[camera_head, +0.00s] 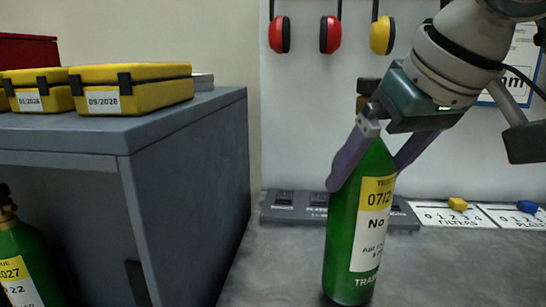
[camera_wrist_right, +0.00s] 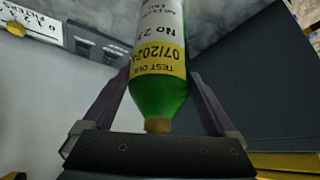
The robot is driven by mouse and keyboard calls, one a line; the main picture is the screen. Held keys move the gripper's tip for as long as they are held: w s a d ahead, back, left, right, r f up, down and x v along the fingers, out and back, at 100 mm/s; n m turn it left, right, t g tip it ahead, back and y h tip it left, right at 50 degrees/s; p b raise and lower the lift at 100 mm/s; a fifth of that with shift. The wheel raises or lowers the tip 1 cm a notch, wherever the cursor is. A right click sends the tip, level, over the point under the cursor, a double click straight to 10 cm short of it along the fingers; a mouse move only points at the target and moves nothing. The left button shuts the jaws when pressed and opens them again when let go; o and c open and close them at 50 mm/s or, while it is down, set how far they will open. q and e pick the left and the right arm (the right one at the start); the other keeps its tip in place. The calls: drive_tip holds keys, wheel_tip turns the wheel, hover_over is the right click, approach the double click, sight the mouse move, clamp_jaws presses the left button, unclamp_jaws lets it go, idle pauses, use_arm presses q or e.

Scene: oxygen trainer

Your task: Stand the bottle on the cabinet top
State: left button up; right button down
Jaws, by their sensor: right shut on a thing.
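A green bottle (camera_head: 350,250) with a yellow and white label reading 07/2 and "No" is upright in the right half of the head view. My right gripper (camera_head: 368,172) comes down from above, with its purple fingers shut around the bottle's shoulder. In the wrist view the bottle (camera_wrist_right: 160,95) sits between both fingers, its neck toward the palm. I cannot tell whether its base touches the worktop. The grey cabinet top (camera_head: 110,128) is at the left. A second green bottle (camera_head: 22,260) stands inside the cabinet's open front, partly cut off. My left gripper is not in view.
Dark label trays (camera_head: 290,208) and white numbered cards (camera_head: 440,215) lie along the wall. Ear defenders (camera_head: 280,35) hang above.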

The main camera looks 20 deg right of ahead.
drive_tip(key=shift+w+r, duration=0.1)
drive_tip(key=shift+r, duration=0.05)
drive_tip(key=shift+c, duration=0.2)
unclamp_jaws()
drive_tip(key=shift+f, duration=0.25)
drive_tip(key=shift+o, duration=0.2)
drive_tip(key=shift+r, duration=0.25)
drive_tip(key=p+v, duration=0.6)
drive_tip(key=v, duration=0.6)
drive_tip(key=shift+f, duration=0.1)
